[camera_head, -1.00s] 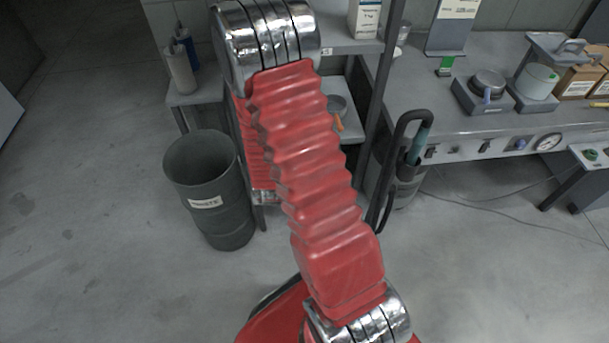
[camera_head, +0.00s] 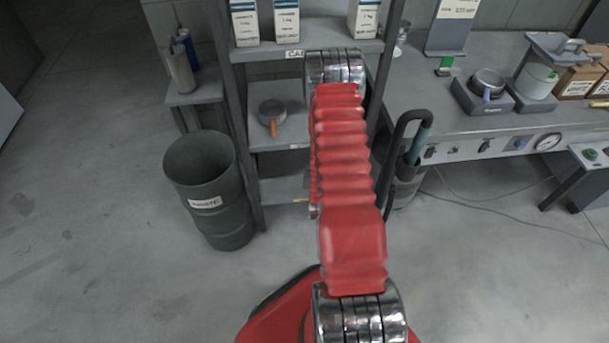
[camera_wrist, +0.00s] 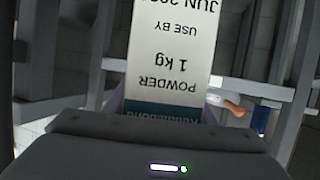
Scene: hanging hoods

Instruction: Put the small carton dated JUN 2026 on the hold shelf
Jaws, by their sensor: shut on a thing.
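In the wrist view my gripper (camera_wrist: 160,112) is shut on a small white carton (camera_wrist: 173,50). The carton shows upside down, with the print "JUN 20..", "USE BY", "1 kg" and "POWDER" and a teal band; the end of the date is cut off. In the head view my arm hides the gripper and this carton. Three similar white cartons stand on the rack's upper shelf: one at left (camera_head: 244,22), one in the middle (camera_head: 287,20), one at right (camera_head: 363,18). I cannot tell which shelf is the hold shelf.
A pan with an orange handle (camera_head: 272,112) sits on the rack's middle shelf (camera_head: 270,142). A dark bin (camera_head: 205,190) stands left of the rack. A bench (camera_head: 470,125) with scales and boxes is at right. Dark rack posts (camera_head: 232,110) flank the shelves.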

